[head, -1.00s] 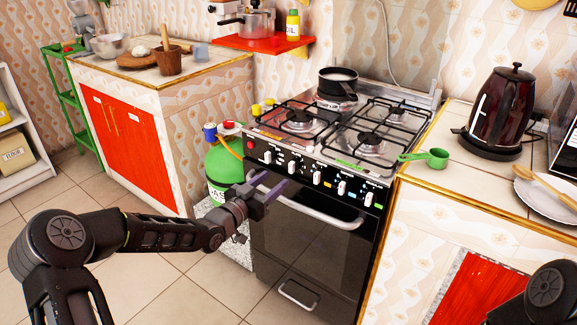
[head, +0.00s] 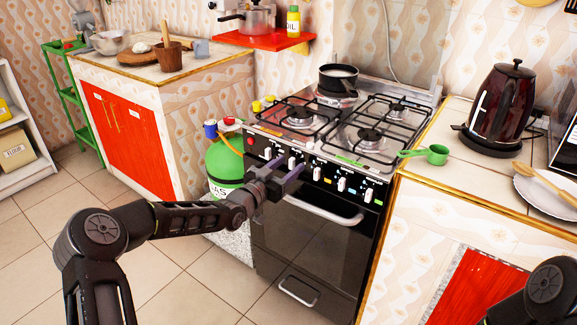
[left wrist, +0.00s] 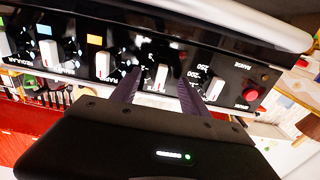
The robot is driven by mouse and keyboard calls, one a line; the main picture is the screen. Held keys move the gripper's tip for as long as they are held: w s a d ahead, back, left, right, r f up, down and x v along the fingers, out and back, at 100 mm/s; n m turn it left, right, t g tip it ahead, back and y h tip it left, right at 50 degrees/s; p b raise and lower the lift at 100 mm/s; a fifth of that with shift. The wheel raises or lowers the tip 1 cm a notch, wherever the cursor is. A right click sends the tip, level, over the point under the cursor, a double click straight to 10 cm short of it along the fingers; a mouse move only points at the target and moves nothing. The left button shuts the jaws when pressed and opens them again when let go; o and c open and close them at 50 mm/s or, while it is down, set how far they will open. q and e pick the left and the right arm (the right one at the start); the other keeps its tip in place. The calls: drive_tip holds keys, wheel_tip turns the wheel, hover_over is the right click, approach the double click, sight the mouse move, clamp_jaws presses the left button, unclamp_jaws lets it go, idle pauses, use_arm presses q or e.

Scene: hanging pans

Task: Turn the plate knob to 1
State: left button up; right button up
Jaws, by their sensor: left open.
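The stove's black front panel carries a row of white-handled knobs. One knob (head: 292,161), second from the left, is just ahead of my left gripper (head: 291,168). In the left wrist view, the same knob (left wrist: 161,77) shows between the two open fingers of my left gripper (left wrist: 160,88), apparently without contact. Its white handle stands nearly upright in that view. A knob with temperature numbers (left wrist: 214,88) is to its right there, and another knob (left wrist: 102,65) to its left. The label saying which knob is the plate knob is too small to read. My right gripper is out of view.
The oven door handle (head: 318,209) runs just below the knobs, close to my left gripper. A pot (head: 338,77) stands on the back of the stove (head: 352,152). A green gas bottle (head: 223,165) stands left of the stove. The floor in front is clear.

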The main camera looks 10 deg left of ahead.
use_arm(q)
drive_tip(key=shift+w+d, duration=0.1)
drive_tip(key=shift+w, duration=0.25)
drive_tip(key=shift+c, duration=0.5)
clamp_jaws()
